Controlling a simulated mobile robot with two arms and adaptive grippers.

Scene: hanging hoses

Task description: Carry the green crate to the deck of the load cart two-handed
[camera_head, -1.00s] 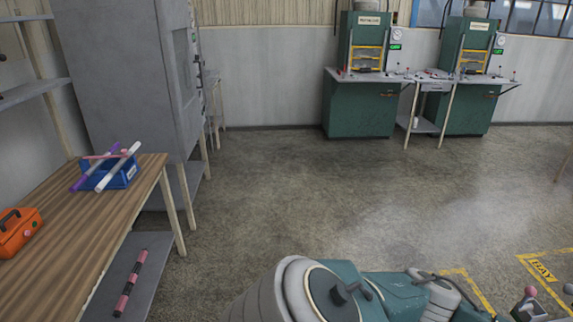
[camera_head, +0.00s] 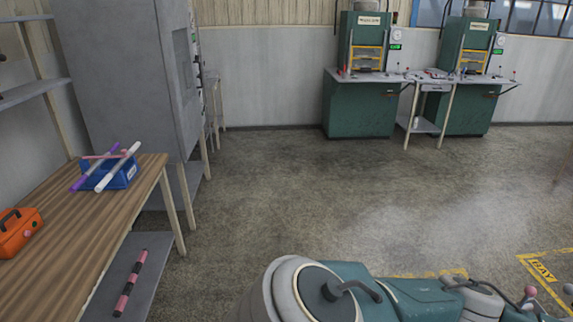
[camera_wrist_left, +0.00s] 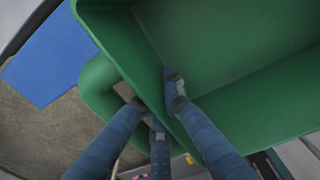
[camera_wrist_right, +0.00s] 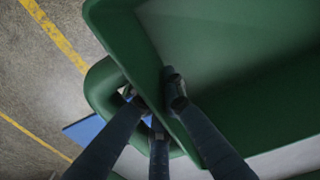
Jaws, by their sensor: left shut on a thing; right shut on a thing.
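The green crate shows in the left wrist view (camera_wrist_left: 250,110) and the right wrist view (camera_wrist_right: 265,105). Its inside looks empty where visible. My left gripper (camera_wrist_left: 156,100) is shut on the crate's side, at the rim and the looped handle. My right gripper (camera_wrist_right: 154,94) is shut on the crate's other side in the same way. The crate and both grippers are out of the head view. I cannot make out the load cart or its deck for certain. A blue flat surface (camera_wrist_left: 47,58) lies beyond the crate in the left wrist view.
A wooden bench (camera_head: 95,225) with a blue bin (camera_head: 122,175) and an orange toolbox (camera_head: 16,232) stands at the left, beside a grey cabinet (camera_head: 122,75). Green machines (camera_head: 360,108) stand at the back wall. The middle floor (camera_head: 290,190) is clear; yellow markings (camera_head: 542,270) are at lower right.

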